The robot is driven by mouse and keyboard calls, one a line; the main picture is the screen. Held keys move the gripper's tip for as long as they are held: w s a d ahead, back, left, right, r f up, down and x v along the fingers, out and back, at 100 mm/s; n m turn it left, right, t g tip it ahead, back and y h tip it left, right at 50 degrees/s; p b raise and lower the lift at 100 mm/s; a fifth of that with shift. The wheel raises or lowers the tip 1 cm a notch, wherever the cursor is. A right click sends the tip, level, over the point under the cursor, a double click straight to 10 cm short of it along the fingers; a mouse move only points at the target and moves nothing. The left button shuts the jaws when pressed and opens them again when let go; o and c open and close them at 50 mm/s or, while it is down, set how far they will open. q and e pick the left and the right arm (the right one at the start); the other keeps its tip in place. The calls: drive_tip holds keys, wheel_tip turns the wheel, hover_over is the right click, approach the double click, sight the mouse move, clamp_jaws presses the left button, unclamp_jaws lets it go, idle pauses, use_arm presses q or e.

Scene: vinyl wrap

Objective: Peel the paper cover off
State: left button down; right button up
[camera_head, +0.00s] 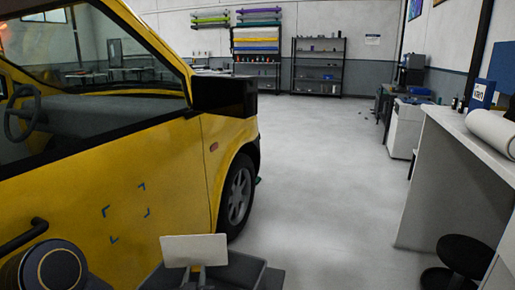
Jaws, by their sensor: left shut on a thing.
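A pale rectangular sheet (195,249) stands upright at the bottom of the head view, in front of the yellow van's lower door. My left gripper (201,272) is shut on its lower edge. I cannot tell the paper cover apart from any layer behind it. Four blue corner marks (142,187) outline a bare rectangle on the yellow van door (75,215), apart from the sheet and above it to the left. My right gripper is not in view.
The yellow van fills the left side, with its black mirror (224,97) sticking out and a front wheel (238,195). A white counter (470,140) with a white roll (492,132) and a black stool (466,255) stand at right. The floor between is clear.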

use_arm(q)
drive_tip(key=c, duration=1.1)
unclamp_jaws()
drive_tip(key=s, duration=0.7)
drive_tip(key=shift+s+d+b, duration=0.3)
drive_tip(key=shift+s+d, duration=0.1)
